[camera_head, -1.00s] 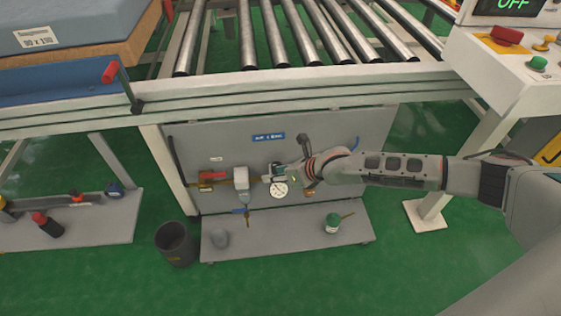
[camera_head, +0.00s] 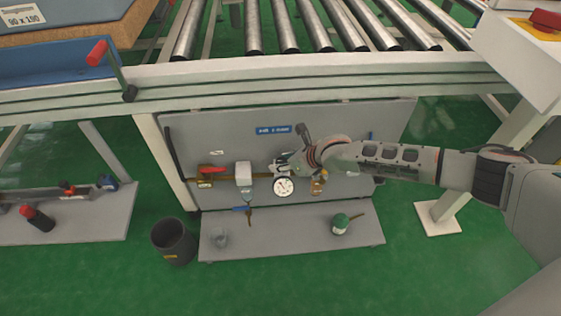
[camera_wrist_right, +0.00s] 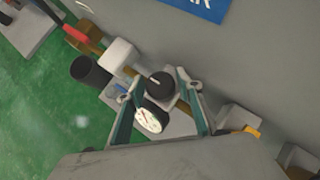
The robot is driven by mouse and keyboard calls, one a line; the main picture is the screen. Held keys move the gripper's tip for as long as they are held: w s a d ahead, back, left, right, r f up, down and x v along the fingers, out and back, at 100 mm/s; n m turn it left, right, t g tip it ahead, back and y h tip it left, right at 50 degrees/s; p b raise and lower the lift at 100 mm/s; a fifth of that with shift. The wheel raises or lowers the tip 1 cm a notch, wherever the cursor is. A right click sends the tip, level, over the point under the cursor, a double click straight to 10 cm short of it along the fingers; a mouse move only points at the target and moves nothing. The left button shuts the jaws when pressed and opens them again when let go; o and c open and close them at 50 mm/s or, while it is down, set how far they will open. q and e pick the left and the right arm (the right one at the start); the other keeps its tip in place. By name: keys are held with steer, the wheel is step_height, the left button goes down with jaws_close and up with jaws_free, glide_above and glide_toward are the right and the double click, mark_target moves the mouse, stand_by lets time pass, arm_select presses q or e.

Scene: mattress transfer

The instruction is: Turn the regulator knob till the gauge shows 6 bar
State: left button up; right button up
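The pressure gauge (camera_head: 284,186) has a round white face and sits on the pipe along the grey panel. It also shows in the right wrist view (camera_wrist_right: 149,120), but its reading is too small to make out. The dark regulator knob (camera_wrist_right: 160,86) stands just behind the gauge in the wrist view; in the head view my gripper hides it. My right gripper (camera_head: 283,164) is at the regulator. In the wrist view its two teal fingers (camera_wrist_right: 155,80) are apart, one on each side of the knob, with visible gaps. My left gripper is not in view.
A red-handled valve (camera_head: 212,170) and a white unit (camera_head: 243,173) sit left of the regulator. A low shelf (camera_head: 290,238) below holds a green-topped jar (camera_head: 340,223). A dark bin (camera_head: 173,242) stands left. The roller conveyor's frame (camera_head: 330,78) runs above the panel.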

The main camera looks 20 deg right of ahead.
steer(key=shift+w, duration=0.1)
steer(key=c, duration=0.8)
steer(key=shift+c, duration=0.2)
steer(key=shift+r, duration=0.15)
